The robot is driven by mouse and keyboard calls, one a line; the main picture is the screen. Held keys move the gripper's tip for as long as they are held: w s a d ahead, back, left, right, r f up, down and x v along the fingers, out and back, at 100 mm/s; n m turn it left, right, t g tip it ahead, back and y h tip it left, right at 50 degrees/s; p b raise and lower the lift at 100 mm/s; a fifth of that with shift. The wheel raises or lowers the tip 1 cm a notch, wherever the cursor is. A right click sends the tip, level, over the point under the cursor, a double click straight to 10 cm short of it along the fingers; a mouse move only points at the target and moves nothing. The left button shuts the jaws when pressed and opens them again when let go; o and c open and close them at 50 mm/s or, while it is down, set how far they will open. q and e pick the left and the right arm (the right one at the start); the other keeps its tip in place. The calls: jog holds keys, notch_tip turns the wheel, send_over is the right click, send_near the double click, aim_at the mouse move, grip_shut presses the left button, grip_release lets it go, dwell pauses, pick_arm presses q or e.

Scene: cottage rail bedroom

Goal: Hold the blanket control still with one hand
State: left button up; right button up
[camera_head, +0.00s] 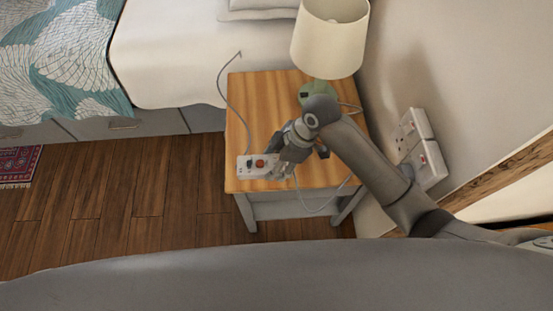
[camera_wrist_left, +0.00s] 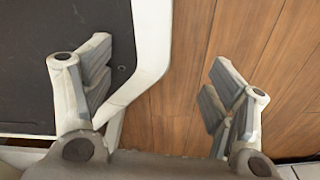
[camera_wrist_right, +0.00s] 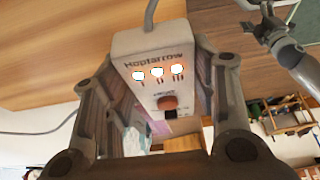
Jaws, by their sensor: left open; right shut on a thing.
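The blanket control is a small white box (camera_head: 258,166) at the front left edge of the wooden bedside table (camera_head: 250,100). My right gripper (camera_head: 279,162) is shut on it from the right. In the right wrist view the control (camera_wrist_right: 150,50) sits between both fingers, with lettering, three lit lights and a reddish-brown knob facing the camera. A grey cord leaves its far end. My left gripper (camera_wrist_left: 160,68) is open and empty above the wooden floor, out of the head view.
A cream lamp (camera_head: 328,40) and a small green object (camera_head: 312,88) stand at the table's back. Cables run over the table. Wall sockets (camera_head: 415,140) are on the right. The bed (camera_head: 190,60) is at the left; floor in front is clear.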

jog(key=shift+f+b, duration=1.2)
jog(key=shift+f, duration=1.55)
pick_arm(q)
jog(key=shift+s+d+f, duration=0.1)
jog(key=shift+d+f, duration=0.35)
jog(key=shift+f, duration=0.15)
jog(key=shift+d+f, duration=0.4)
jog(key=shift+f, duration=0.2)
